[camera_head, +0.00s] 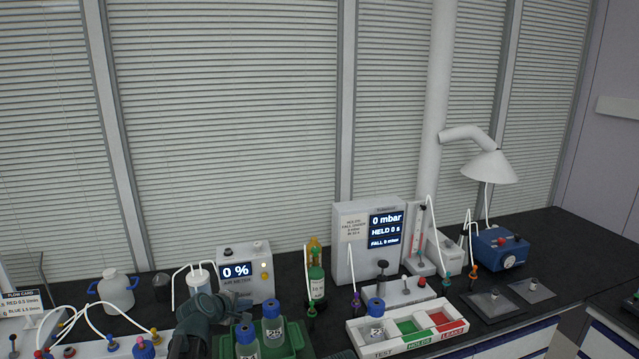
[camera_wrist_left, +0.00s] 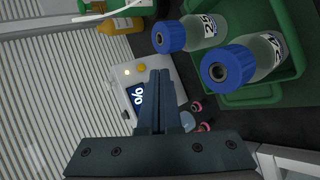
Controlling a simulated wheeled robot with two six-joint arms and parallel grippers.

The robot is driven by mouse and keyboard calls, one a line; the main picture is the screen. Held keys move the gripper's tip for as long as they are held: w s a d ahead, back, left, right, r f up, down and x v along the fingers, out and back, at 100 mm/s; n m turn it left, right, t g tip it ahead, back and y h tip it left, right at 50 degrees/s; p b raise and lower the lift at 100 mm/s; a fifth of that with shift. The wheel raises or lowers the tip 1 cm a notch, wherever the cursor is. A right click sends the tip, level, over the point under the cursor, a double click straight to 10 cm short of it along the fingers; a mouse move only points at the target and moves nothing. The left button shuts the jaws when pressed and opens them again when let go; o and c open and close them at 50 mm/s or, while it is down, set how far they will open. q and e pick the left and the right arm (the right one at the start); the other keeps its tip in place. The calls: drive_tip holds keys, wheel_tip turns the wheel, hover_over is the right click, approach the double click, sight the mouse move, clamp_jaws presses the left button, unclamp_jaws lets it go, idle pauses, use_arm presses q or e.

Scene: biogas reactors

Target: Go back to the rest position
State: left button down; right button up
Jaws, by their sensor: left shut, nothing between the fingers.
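My left gripper (camera_head: 228,304) comes in from the lower left in the head view, in front of the white meter that reads 0 % (camera_head: 241,272). It is empty. In the left wrist view its two fingers (camera_wrist_left: 158,88) are together, with the meter (camera_wrist_left: 150,95) behind them and nothing between them. A green rack (camera_head: 284,347) with blue-capped bottles (camera_head: 272,325) stands just right of the gripper in the head view. The rack also shows in the left wrist view (camera_wrist_left: 262,95), beside the fingers and apart from them.
A white tray (camera_head: 384,344) marked TEST, HOLDS and LEAKS holds one blue-capped bottle (camera_head: 376,312). Behind it stands a pressure unit reading 0 mbar (camera_head: 353,245). A blue box (camera_head: 499,250), tubing and a white jug (camera_head: 116,291) line the dark bench. The bench's right end is clearer.

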use_arm(q)
drive_tip(key=s+d+f+m+g+b, duration=0.55)
drive_tip(key=s+d+f+m, duration=0.45)
drive_tip(key=s+d+f, duration=0.5)
drive_tip(key=s+f+m+g+y+b, duration=0.1)
drive_tip(key=s+m, duration=0.3)
drive_tip(key=s, duration=0.4)
drive_tip(key=s+f+m+g+y+b, duration=0.2)
drive_tip(key=s+m+g+y, duration=0.2)
drive_tip(key=s, duration=0.5)
drive_tip(key=shift+a+f+b, duration=0.15)
drive_tip(key=shift+f+b, duration=0.1)
drive_tip(key=shift+b, duration=0.15)
drive_tip(key=shift+a, duration=0.1)
